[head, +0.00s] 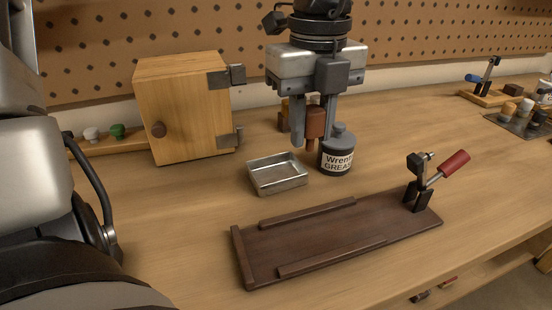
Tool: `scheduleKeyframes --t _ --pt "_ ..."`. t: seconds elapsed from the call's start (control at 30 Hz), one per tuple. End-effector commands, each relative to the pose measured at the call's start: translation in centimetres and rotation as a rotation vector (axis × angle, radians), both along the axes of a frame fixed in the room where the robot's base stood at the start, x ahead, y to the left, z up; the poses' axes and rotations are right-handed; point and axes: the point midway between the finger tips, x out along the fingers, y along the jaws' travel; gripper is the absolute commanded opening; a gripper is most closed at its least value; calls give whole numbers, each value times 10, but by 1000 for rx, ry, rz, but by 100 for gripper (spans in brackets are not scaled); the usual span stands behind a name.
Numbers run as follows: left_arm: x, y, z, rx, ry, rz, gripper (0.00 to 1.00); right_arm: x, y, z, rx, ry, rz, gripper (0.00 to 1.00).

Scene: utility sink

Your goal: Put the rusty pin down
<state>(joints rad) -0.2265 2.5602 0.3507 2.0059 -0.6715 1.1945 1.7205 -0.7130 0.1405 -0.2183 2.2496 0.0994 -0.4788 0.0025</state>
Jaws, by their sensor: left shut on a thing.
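The rusty pin (316,122) is a reddish-brown cylinder with a narrower lower end. My left gripper (313,138) points down and is shut on the pin, with one finger on each side. The pin hangs upright, just left of the grease tin in the picture and behind the metal tray. Its lower end looks clear of the bench, but the exact height is hard to tell. My right gripper is not in view.
A shallow metal tray (278,184) sits empty in front. A grey-lidded grease tin (338,157) stands close right of the pin. A wooden cabinet (184,108) is left. A dark wooden board (325,242) with a red-handled clamp (453,165) lies in front.

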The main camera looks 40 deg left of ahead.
Motion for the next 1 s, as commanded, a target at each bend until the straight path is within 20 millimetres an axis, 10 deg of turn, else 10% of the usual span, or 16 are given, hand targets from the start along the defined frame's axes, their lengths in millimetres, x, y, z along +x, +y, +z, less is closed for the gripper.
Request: scheduleKeyframes --t 0.4,1.0 --pt "26 78 -60 -1 3 3 4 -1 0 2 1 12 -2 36" --pt "32 96 -113 0 -1 1 4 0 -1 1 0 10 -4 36"
